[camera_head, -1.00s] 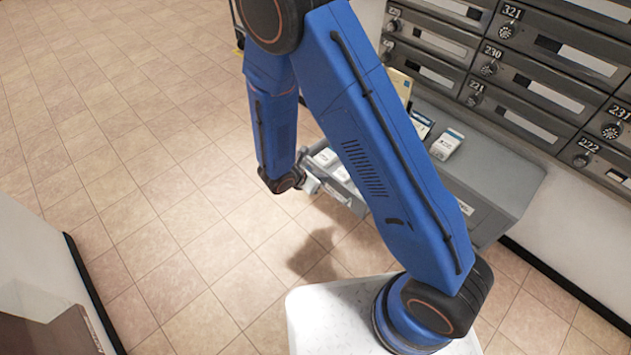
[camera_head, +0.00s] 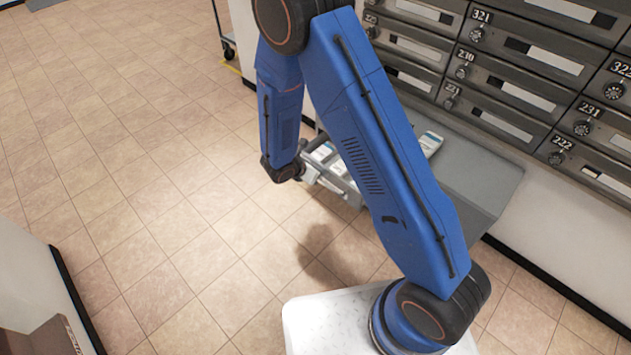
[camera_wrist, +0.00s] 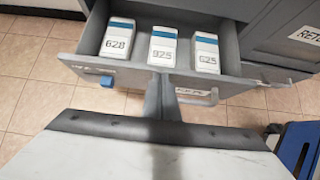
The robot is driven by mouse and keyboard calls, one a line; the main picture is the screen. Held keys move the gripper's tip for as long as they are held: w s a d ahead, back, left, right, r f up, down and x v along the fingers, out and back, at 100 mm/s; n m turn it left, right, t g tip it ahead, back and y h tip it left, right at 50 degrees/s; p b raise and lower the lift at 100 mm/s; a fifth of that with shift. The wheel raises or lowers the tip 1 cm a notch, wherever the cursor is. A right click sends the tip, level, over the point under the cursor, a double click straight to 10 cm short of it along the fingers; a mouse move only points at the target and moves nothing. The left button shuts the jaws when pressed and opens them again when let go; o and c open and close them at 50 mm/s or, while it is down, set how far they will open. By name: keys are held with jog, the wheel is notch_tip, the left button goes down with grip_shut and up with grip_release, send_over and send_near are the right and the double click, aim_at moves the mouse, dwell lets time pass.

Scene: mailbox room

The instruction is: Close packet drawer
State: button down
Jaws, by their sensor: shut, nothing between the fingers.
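The packet drawer (camera_wrist: 120,76) is pulled open in the wrist view, with its front panel facing me. Three white packets with blue bands stand in it, marked 628 (camera_wrist: 117,38), 925 (camera_wrist: 162,47) and what looks like 625 (camera_wrist: 207,52). My gripper (camera_wrist: 162,82) is shut and empty, its grey fingers at the middle of the drawer front; I cannot tell whether they touch it.
The grey cabinet (camera_head: 490,175) stands against the wall, with a packet (camera_head: 431,143) on top. Numbered mailboxes (camera_head: 510,85) fill the wall above. A wheeled cart (camera_head: 228,45) is at the far back. Open tiled floor (camera_head: 150,170) lies to the left.

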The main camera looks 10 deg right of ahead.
jog(key=w+d, duration=0.2)
jog(key=d, duration=0.1)
jog(key=w+d, duration=0.3)
jog(key=d, duration=0.1)
jog(key=w+d, duration=0.2)
jog(key=d, duration=0.1)
jog(key=shift+w+d, duration=0.25)
jog(key=shift+w, duration=0.05)
jog(key=shift+w+d, duration=0.25)
jog(key=shift+w+d+r, duration=0.1)
